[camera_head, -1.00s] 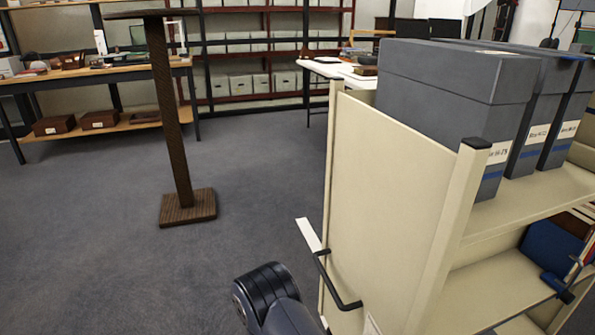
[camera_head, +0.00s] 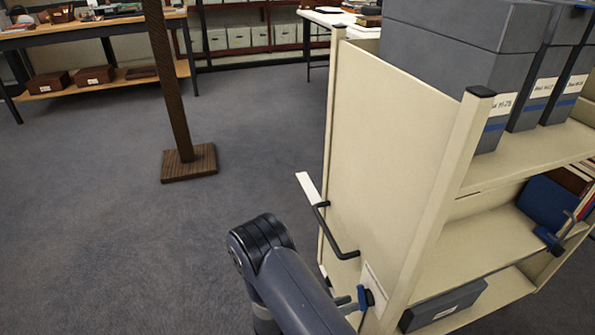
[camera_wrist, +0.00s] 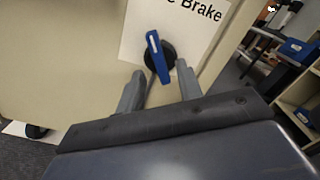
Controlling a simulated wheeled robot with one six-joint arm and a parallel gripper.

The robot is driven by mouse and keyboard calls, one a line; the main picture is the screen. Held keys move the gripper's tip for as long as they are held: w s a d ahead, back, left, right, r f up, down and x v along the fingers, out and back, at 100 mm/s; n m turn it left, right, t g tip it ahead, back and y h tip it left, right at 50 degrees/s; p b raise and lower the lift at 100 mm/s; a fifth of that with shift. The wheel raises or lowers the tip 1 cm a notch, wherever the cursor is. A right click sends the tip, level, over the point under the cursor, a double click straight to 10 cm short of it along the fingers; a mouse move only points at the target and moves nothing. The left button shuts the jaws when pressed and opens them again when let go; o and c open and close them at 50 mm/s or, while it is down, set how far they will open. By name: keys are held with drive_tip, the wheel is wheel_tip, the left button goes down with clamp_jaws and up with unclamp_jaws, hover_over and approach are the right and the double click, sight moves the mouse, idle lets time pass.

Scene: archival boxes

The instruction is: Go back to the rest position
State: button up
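My gripper (camera_wrist: 160,70) is open in the wrist view, its two grey fingers spread apart close to the cart's side panel. A blue brake lever (camera_wrist: 154,48) on a dark round knob stands nearly upright, in line with the gap between the fingertips. A white label (camera_wrist: 205,22) reading "Brake" is behind it. I cannot tell whether a finger touches the lever. In the head view, the cream cart (camera_head: 385,150) stands at the right, and the lever (camera_head: 367,297) is low on its end panel. My arm partly hides the gripper there.
Grey archival boxes (camera_head: 440,60) fill the cart's top shelf. A black handle (camera_head: 335,235) juts from the end panel near my arm. A brown stand (camera_head: 188,163) is on the carpet at left, with a workbench (camera_head: 110,22) behind.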

drive_tip(key=d+m+b, duration=0.1)
drive_tip(key=m, duration=0.1)
drive_tip(key=d+m+b, duration=0.1)
drive_tip(key=m, duration=0.1)
drive_tip(key=shift+w+d+m, duration=0.15)
drive_tip(key=shift+w+m, duration=0.15)
drive_tip(key=shift+w, duration=0.05)
drive_tip(key=m+b, duration=0.2)
drive_tip(key=m, duration=0.2)
drive_tip(key=shift+m, duration=0.4)
drive_tip(key=s+a+r+m+g+p, duration=0.1)
drive_tip(key=s+a+r+g+p, duration=0.1)
drive_tip(key=s+a, duration=0.3)
drive_tip(key=shift+a+r+y+p, duration=0.45)
drive_tip(key=shift+a+p, duration=0.15)
drive_tip(key=shift+a, duration=0.8)
